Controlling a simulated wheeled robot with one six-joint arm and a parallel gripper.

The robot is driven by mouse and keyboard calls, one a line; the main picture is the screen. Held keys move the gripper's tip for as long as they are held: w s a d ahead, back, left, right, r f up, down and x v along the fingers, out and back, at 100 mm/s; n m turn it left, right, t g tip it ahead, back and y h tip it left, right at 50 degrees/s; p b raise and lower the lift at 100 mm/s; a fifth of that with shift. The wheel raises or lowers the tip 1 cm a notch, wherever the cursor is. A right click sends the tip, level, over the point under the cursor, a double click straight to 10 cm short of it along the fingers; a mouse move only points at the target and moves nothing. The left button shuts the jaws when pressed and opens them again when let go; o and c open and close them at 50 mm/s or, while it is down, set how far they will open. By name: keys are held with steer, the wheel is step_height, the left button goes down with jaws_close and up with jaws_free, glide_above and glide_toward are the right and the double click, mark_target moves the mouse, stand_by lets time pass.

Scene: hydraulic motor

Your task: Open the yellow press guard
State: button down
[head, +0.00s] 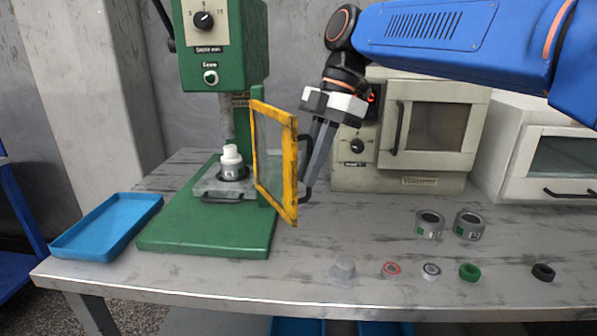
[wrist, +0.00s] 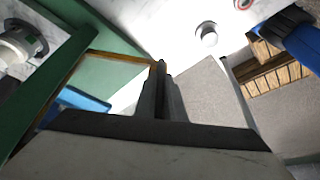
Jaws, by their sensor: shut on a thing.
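The yellow press guard (head: 291,165) is a yellow-framed clear panel on the green press (head: 215,235). It stands swung out at an angle to the right of the press, leaving the white part (head: 231,158) on the press bed uncovered from the front left. A black handle (head: 308,193) sits on the guard's right side. My gripper (head: 313,180) points down beside that edge, its fingers shut on the handle. In the wrist view the closed fingers (wrist: 162,80) lie against the guard's yellow edge (wrist: 153,82); the handle between them is mostly hidden.
A beige oven (head: 415,135) stands behind my arm, and a white cabinet (head: 540,150) is at the right. A blue tray (head: 105,227) lies at the left. Grey rings (head: 430,224) and several small parts sit at the front right. The bench before the guard is clear.

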steer(key=shift+w+d, duration=0.8)
steer(key=shift+w, duration=0.25)
steer(key=c, duration=2.1)
jaws_free()
steer(key=shift+r, duration=0.1)
steer(key=v, duration=1.1)
steer(key=shift+w+d+r, duration=0.15)
steer(key=shift+r, duration=0.15)
